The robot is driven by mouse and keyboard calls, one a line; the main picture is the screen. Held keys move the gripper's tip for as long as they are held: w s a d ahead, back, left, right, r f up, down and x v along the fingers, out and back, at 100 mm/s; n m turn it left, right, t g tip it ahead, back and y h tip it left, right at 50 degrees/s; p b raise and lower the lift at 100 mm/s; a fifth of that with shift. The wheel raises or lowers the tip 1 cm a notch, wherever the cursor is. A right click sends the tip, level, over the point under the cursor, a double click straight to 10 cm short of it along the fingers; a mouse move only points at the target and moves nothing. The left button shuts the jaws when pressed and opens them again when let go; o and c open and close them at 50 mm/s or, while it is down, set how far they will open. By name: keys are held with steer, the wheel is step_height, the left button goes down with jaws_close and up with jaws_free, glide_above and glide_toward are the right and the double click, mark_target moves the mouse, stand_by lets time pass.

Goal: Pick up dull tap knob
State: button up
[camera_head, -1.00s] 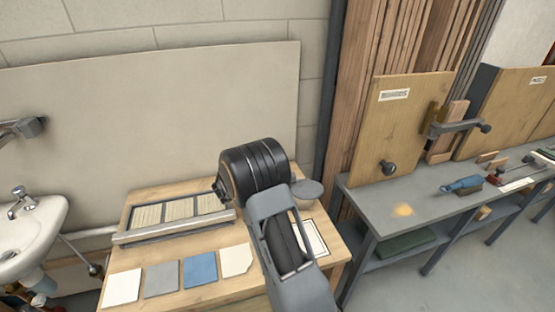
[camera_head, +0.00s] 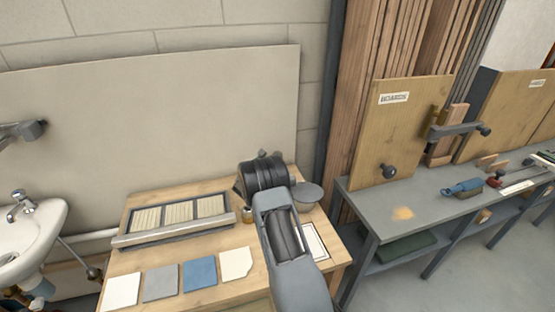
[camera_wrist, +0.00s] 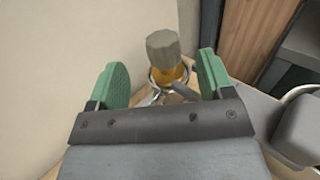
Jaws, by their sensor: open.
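The dull tap knob (camera_wrist: 163,46) is a grey-beige faceted cap on top of a brass stem (camera_wrist: 168,74), in the upper middle of the wrist view. The stem stands upright from a round metal fitting at its foot. My gripper (camera_wrist: 165,80) is open, with one green finger on each side of the stem and a gap on both sides. The knob shows beyond the fingers, and neither finger touches it. In the head view my black wrist hides most of the tap; a small brass-coloured bit (camera_head: 248,215) shows beside it. The fingers are hidden there.
A wooden table (camera_head: 233,293) carries a framed sample tray (camera_head: 175,237), several flat tiles and a round grey disc (camera_head: 307,192). A pale wall panel (camera_head: 160,120) stands close behind. A sink (camera_head: 30,235) is at left and a grey workbench (camera_head: 430,190) at right.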

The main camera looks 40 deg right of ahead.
steer(key=shift+p+x, duration=0.45)
steer(key=shift+x, duration=2.25)
steer(key=shift+s, duration=0.1)
steer(key=shift+c, duration=0.4)
steer(key=c, duration=1)
